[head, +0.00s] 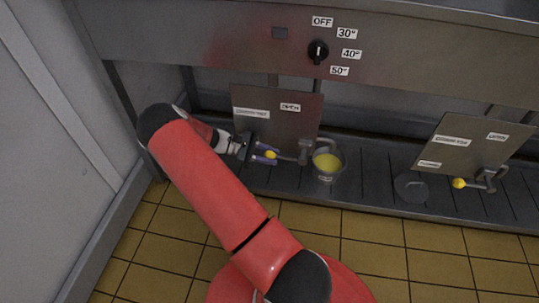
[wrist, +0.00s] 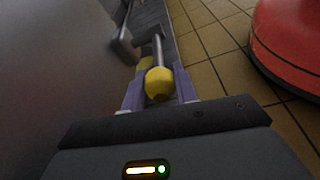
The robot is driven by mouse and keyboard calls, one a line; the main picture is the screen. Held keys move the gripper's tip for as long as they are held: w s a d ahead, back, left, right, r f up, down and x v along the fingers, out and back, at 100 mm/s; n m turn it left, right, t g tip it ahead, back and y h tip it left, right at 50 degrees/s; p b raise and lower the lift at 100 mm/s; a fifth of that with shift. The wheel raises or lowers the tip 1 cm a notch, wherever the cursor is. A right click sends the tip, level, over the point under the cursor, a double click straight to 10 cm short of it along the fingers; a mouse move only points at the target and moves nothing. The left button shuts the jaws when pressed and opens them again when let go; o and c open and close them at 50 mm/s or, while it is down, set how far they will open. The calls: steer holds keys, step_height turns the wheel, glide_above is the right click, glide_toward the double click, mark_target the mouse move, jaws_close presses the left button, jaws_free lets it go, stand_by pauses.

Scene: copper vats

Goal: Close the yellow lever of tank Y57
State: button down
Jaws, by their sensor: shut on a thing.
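A yellow lever knob (head: 271,155) sits at the end of a thin metal rod that runs right to a tap (head: 304,152) on a metal panel (head: 300,108). My gripper (head: 267,154) comes from the left, with its purple fingers on either side of the knob. In the wrist view the yellow knob (wrist: 158,84) lies between the fingers and the gripper is shut on it. The panel has an OPEN label and another label too small to read. A container with yellow liquid (head: 327,163) stands right of the tap. No Y57 mark can be read.
A second panel (head: 470,143) at the right has its own yellow-knobbed lever (head: 459,183) and an empty-looking dark container (head: 410,188). A black dial (head: 318,51) is above. A wall (head: 60,120) stands at the left. The tiled floor (head: 400,255) is clear in front.

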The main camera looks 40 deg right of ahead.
steer(key=shift+f, duration=0.1)
steer(key=c, duration=1.1)
jaws_free()
steer(key=shift+w+a, duration=0.1)
steer(key=v, duration=0.7)
steer(key=shift+w+a, duration=0.2)
steer(key=shift+w, duration=0.05)
